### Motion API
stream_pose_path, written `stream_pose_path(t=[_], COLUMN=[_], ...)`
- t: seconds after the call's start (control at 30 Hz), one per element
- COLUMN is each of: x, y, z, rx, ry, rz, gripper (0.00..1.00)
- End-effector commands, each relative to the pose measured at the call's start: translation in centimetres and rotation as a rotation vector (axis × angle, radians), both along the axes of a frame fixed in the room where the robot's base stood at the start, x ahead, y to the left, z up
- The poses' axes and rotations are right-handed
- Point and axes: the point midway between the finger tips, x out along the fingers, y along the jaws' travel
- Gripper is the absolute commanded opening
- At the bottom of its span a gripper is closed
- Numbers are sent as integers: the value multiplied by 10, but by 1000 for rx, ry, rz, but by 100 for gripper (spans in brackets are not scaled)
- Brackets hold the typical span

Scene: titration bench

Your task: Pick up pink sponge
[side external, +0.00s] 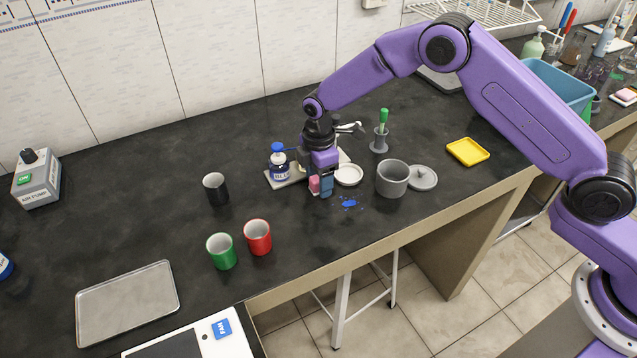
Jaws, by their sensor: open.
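A small pink block (314,184), which looks like the pink sponge, shows low at my gripper, just left of a blue block-like piece (326,185). My gripper (319,182) points down over the bench, right of the blue-capped bottle. It is open. It hides part of the pink block, and I cannot tell whether the fingers touch it or stand around it. Another pink piece (626,94) lies in a pale dish at the far right edge.
A blue-capped bottle (279,166) stands close left of my gripper. A white dish (348,175), grey pot (392,179) and blue spill (349,203) are close right. Black (216,190), green (221,252) and red (258,238) cups stand left.

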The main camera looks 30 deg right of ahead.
Motion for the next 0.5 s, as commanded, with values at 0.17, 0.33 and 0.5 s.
stream_pose_path(t=[0.17,0.33,0.5], x=[0,0,0], y=[0,0,0], z=[0,0,0], rx=[0,0,0], ry=[-1,0,0], rz=[0,0,0], gripper=[62,19,3])
